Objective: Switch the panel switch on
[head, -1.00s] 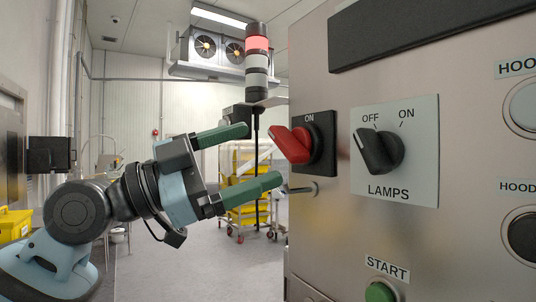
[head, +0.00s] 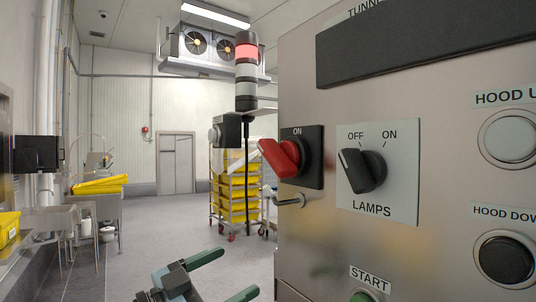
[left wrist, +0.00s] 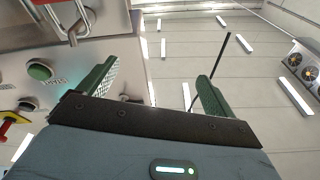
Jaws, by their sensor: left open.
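The control panel (head: 300,215) fills the right of the head view. On it are a red rotary switch (head: 285,157) on a black plate marked ON and a black LAMPS knob (head: 363,171). The LAMPS knob's white line points up-left, towards OFF. The red handle points left, away from the ON mark above it. My left gripper (head: 226,275) is open and empty at the bottom of the head view, below and left of both switches and touching neither. Its green fingers also show in the left wrist view (left wrist: 157,86). My right gripper is not in view.
The panel also carries a HOOD UP button (head: 510,137), a HOOD DOWN button (head: 506,258) and a green START button (head: 362,296). A metal latch (head: 290,201) sticks out below the red switch. A signal tower (head: 246,75) and yellow crates (head: 238,190) stand behind.

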